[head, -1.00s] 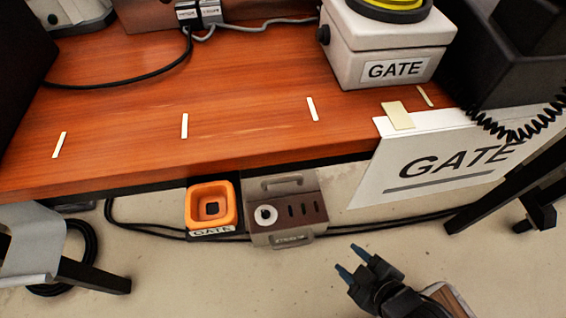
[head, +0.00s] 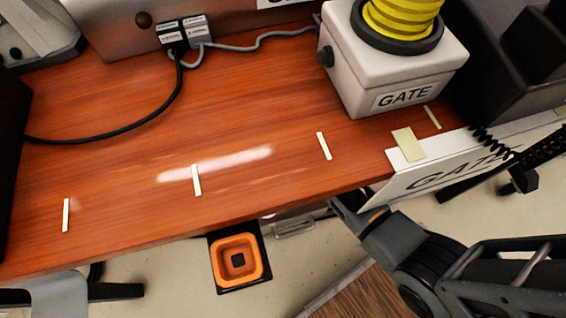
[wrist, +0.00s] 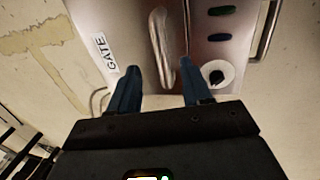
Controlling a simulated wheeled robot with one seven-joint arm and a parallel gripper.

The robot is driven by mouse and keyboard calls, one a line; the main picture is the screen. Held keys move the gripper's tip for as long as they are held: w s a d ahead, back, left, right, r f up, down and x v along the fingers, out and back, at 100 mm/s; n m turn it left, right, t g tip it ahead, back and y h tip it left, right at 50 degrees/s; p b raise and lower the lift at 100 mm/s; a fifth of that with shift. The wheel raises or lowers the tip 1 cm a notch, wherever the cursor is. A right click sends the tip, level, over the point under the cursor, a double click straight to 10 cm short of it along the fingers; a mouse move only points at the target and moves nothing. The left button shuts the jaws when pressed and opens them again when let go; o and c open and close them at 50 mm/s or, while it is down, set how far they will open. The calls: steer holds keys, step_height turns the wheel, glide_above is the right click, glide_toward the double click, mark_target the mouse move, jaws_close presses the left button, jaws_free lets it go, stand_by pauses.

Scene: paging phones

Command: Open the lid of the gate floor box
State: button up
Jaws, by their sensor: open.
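My fingertips are hidden there. I cannot tell the lid's angle.
The wooden desk (head: 110,180) overhangs the box close to my arm. An orange square unit (head: 240,262) stands on the floor left of the box. A white GATE sign (head: 440,170) hangs at the desk's right. A metal bar (wrist: 268,30) is on the box's right side.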

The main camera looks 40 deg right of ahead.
steer(key=f+b, duration=0.1)
steer(key=f, duration=0.1)
steer(key=w+f+b, duration=0.1)
steer(key=f, duration=0.1)
steer(key=f+b, duration=0.1)
steer(key=f, duration=0.2)
steer(key=shift+w+d, duration=0.15)
steer(key=shift+d, duration=0.05)
jaws_close()
steer(key=shift+r, duration=0.1)
stand_by(0.3)
